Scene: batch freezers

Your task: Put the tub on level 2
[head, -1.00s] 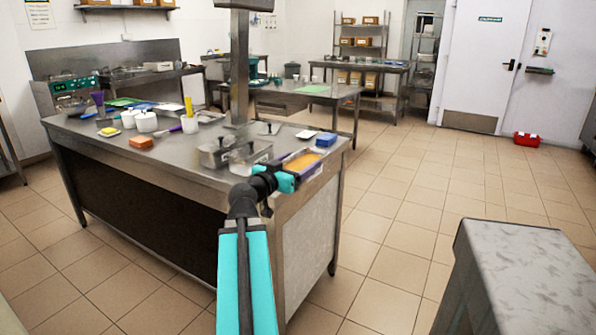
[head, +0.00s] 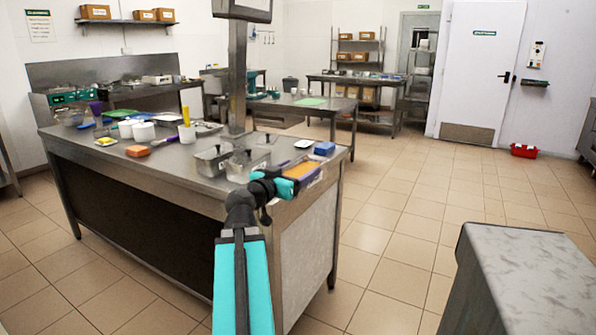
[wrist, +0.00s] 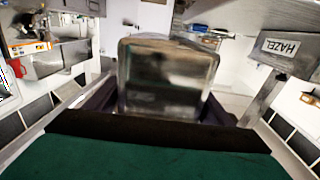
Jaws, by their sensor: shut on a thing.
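The tub (head: 302,168) has orange contents and a pale label on its side. In the head view it is at the near right edge of the steel counter (head: 180,172). My teal gripper (head: 284,186) is shut on it. I cannot tell from the head view whether the tub touches the counter. In the wrist view the tub (wrist: 168,78) is a blurred, glossy block between the dark jaws of my gripper (wrist: 165,110). No shelf marked level 2 can be read.
Two steel pans (head: 214,160) and a blue block (head: 324,148) stand close to the tub. A rack with cardboard boxes (head: 358,57) is at the back. A grey worktop (head: 535,262) is at the near right. Tiled floor (head: 415,215) lies open between.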

